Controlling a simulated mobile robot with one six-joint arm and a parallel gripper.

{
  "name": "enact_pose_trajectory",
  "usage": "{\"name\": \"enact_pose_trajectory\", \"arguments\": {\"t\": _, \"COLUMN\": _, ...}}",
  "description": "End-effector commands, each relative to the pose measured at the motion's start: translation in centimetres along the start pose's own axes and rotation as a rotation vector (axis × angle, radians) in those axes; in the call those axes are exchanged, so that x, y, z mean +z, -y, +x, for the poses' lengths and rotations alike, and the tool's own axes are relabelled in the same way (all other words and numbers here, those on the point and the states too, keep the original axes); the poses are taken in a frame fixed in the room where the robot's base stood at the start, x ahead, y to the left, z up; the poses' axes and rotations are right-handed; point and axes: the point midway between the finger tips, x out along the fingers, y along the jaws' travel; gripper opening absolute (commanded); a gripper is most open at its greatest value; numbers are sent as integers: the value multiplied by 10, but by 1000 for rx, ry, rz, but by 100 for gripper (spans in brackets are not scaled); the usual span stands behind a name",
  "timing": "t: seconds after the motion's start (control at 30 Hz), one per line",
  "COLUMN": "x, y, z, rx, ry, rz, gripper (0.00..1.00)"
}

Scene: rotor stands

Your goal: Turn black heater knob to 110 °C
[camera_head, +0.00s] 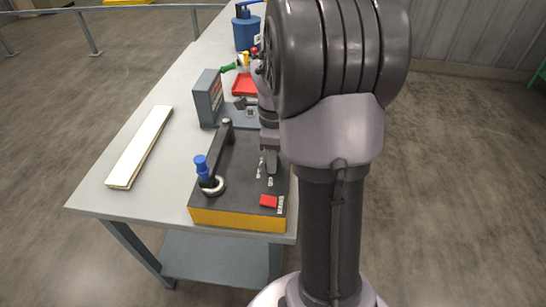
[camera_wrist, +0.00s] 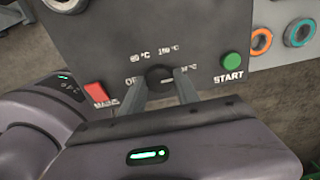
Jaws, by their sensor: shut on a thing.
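The black heater knob (camera_wrist: 159,77) sits on the dark panel of the heater (camera_wrist: 205,20) in the wrist view. My gripper (camera_wrist: 160,84) is shut on it, one finger at each side. Printed labels surround the knob: OFF at left, partly hidden, 80 °C above left, another temperature above right, and one at right partly covered by a finger. I cannot tell where the knob's pointer stands. In the head view, my gripper (camera_head: 270,163) reaches down to the heater's dark top (camera_head: 235,185); the knob is hidden there.
A red MAINS switch (camera_wrist: 96,93) and a green START button (camera_wrist: 232,60) flank the knob. A ring and blue-handled post (camera_head: 203,172) stand on the heater's left side. A grey box (camera_head: 208,98) stands behind. A pale bar (camera_head: 140,147) lies on the table at left.

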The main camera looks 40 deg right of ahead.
Motion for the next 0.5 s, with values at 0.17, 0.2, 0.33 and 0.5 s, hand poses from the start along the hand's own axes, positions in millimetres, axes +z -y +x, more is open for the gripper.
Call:
{"name": "enact_pose_trajectory", "arguments": {"t": 0.17, "x": 0, "y": 0, "z": 0, "rx": -1, "ry": 1, "rz": 1, "gripper": 59}}
{"name": "enact_pose_trajectory", "arguments": {"t": 0.2, "x": 0, "y": 0, "z": 0, "rx": -1, "ry": 1, "rz": 1, "gripper": 59}}
{"name": "enact_pose_trajectory", "arguments": {"t": 0.33, "x": 0, "y": 0, "z": 0, "rx": 0, "ry": 1, "rz": 1, "gripper": 59}}
{"name": "enact_pose_trajectory", "arguments": {"t": 0.5, "x": 0, "y": 0, "z": -4, "rx": -1, "ry": 1, "rz": 0, "gripper": 59}}
